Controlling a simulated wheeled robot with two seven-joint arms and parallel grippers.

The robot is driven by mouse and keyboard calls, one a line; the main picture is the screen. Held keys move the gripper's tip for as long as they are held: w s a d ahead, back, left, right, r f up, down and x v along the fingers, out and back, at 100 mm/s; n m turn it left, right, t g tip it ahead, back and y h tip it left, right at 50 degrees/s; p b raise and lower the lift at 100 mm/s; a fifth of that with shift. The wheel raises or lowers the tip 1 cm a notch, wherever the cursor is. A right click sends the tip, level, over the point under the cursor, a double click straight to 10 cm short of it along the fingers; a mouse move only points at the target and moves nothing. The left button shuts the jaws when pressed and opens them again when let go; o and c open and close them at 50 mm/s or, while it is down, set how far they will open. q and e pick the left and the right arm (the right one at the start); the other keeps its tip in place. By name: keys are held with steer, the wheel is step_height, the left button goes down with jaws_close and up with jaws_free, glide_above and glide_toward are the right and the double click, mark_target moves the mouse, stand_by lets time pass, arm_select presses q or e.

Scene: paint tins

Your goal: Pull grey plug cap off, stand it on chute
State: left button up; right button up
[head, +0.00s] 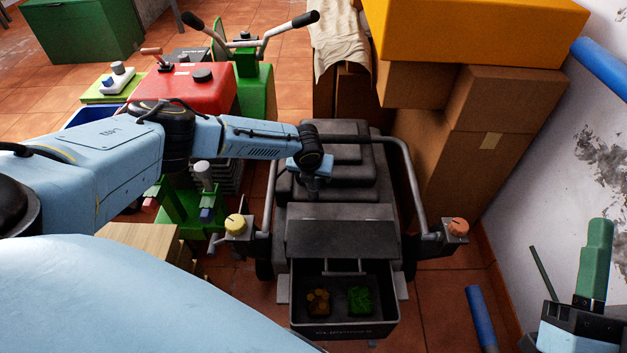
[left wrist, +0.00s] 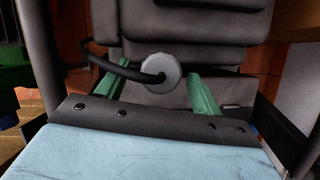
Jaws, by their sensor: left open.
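The grey plug cap (left wrist: 162,73) is a round grey disc with a black cable curving into it from the left. It shows in the left wrist view against the dark stepped machine. The two green fingers of my left gripper (left wrist: 157,88) are apart, one on each side of the cap; I cannot tell whether they touch it. In the head view my left gripper (head: 318,186) is over the machine's top and hides the cap. A sloping dark panel (head: 340,235), perhaps the chute, is on the near side of the machine. My right gripper (head: 568,270) is empty at the lower right, its green fingers apart.
An open dark tray (head: 345,329) holding brown and green bits is below the panel. Metal handles with a yellow knob (head: 235,225) and an orange knob (head: 458,227) flank the machine. Cardboard boxes (head: 455,150) stand at the right, a red machine (head: 185,90) at the left.

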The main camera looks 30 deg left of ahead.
arm_select(q)
steer(key=shift+b+x, duration=0.6)
steer(key=shift+x, duration=0.55)
arm_select(e)
steer(key=shift+s+d+r+t+y, duration=0.15)
steer(key=shift+s+r+t, duration=0.2)
steer(key=shift+t, duration=0.25)
steer(key=shift+s+d+r+t+y, duration=0.15)
steer(key=shift+s+r+t, duration=0.1)
steer(key=shift+s+t, duration=0.3)
steer(key=shift+w+a, duration=0.1)
arm_select(q)
steer(key=c, duration=1.2)
arm_select(e)
steer(key=shift+r, duration=0.1)
arm_select(q)
steer(key=shift+r, duration=0.15)
arm_select(e)
steer(key=shift+r, duration=0.1)
